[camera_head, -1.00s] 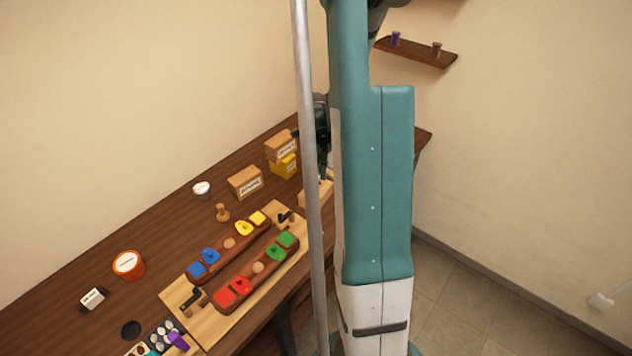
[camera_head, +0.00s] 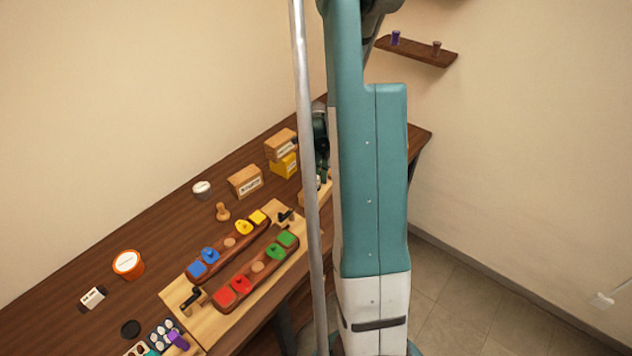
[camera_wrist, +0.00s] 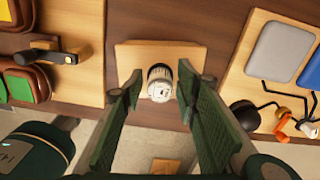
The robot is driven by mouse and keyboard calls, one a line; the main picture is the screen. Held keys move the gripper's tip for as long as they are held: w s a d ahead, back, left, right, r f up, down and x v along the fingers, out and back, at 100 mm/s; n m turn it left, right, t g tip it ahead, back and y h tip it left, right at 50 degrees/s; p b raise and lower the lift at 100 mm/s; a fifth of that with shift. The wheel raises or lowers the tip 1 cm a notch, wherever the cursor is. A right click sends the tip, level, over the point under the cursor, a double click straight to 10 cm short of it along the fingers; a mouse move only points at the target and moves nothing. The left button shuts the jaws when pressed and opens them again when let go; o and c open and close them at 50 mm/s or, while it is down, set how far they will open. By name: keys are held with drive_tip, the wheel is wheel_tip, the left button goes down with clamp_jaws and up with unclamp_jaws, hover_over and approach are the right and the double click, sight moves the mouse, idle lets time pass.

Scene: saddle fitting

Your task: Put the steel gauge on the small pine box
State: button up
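In the wrist view a small knurled cylinder with a pale top, which looks like the steel gauge (camera_wrist: 160,90), stands on a pale pine block (camera_wrist: 133,58). My gripper (camera_wrist: 160,82) has its two green-padded fingers on either side of the cylinder, with a narrow gap visible at each side; it looks open. In the head view my gripper (camera_head: 322,172) is partly hidden by my arm and the pole, low over the pine block (camera_head: 304,197). Two labelled wooden boxes stand behind: one (camera_head: 245,181) on the table, one (camera_head: 281,146) on a yellow box. I cannot tell which is the small pine box.
A board (camera_head: 208,315) with coloured blocks and black clamps lies left of my gripper. A wooden peg (camera_head: 222,212), white jar (camera_head: 202,190) and orange tub (camera_head: 128,264) stand behind. In the wrist view a second board (camera_wrist: 235,85) with grey and blue pads is at right.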

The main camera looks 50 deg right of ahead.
sight(316, 178)
drive_tip(key=shift+r, duration=0.15)
idle(0.3)
wheel_tip(316, 178, up, 12)
idle(0.8)
idle(0.6)
drive_tip(key=a+r+n+t, duration=0.1)
drive_tip(key=a+r+n, duration=0.4)
drive_tip(key=a, duration=0.3)
drive_tip(key=w+a+r+n+t+h, duration=0.1)
drive_tip(key=a+r+n, duration=0.4)
drive_tip(key=a, duration=0.4)
drive_tip(key=a+r+n+t, duration=0.1)
drive_tip(key=a+r+n, duration=0.45)
drive_tip(key=a, duration=0.25)
drive_tip(key=s+a+r+n+t, duration=0.1)
drive_tip(key=s+a+n, duration=0.2)
drive_tip(key=a+n, duration=0.3)
drive_tip(key=s+a+r+n+t, duration=0.1)
drive_tip(key=s+a+n, duration=0.3)
drive_tip(key=a+n, duration=0.2)
drive_tip(key=s+a+r+n+t+y, duration=0.1)
drive_tip(key=s+a+n+t, duration=0.1)
drive_tip(key=a+n, duration=0.4)
drive_tip(key=s+a, duration=0.1)
drive_tip(key=a, duration=0.3)
drive_tip(key=shift+s+n, duration=0.35)
